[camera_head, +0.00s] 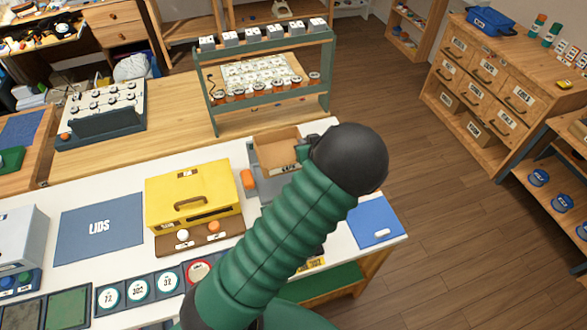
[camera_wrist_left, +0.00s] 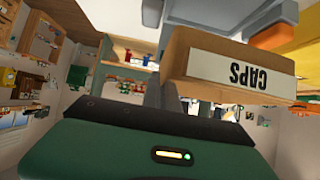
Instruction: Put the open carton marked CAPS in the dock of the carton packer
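The open carton (camera_head: 275,152) is a brown, empty-looking box near the back edge of the white table. Its CAPS label shows upside down on the carton (camera_wrist_left: 185,60) in the left wrist view. My left gripper (camera_head: 307,146) is at the carton's right side, mostly hidden behind my black wrist. Its grey fingers (camera_wrist_left: 163,92) meet the carton's edge in the left wrist view and appear shut on its wall. The grey carton packer (camera_head: 263,188) lies just below the carton; whether the carton rests in its dock or hangs above it I cannot tell. My right gripper is not in view.
An orange part (camera_head: 248,180) stands at the packer's left. A yellow case (camera_head: 193,190) is further left, beside a blue LIDS mat (camera_head: 100,228). A green rack (camera_head: 268,75) stands behind. A blue pad (camera_head: 374,222) lies at the table's right end.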

